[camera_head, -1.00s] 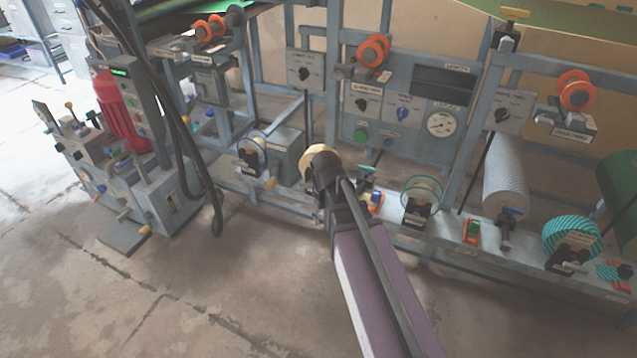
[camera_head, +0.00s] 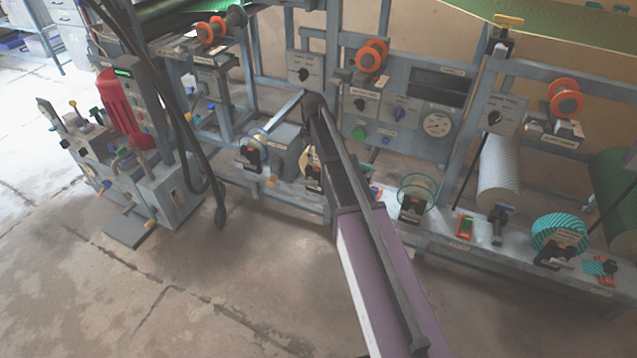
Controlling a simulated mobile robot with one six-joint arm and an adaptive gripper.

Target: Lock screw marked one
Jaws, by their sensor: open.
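I cannot tell which screw is marked one; the labels are too small to read. Pairs of orange discs sit at the upper left (camera_head: 211,30), upper middle (camera_head: 371,55) and right (camera_head: 566,98) of the press frame. My gripper (camera_head: 313,103) is at the far end of my raised arm, in front of the frame, just below a grey box with a black knob (camera_head: 303,75). It is open, and I see nothing held in it. Its fingertips are dark and small. My arm hides part of the lower rail and a pale disc (camera_head: 309,160) behind it.
Wheels, including a teal striped one (camera_head: 559,234), line the lower rail. A red motor (camera_head: 124,110) stands left, near hanging black hoses (camera_head: 190,150). The floor in front is clear.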

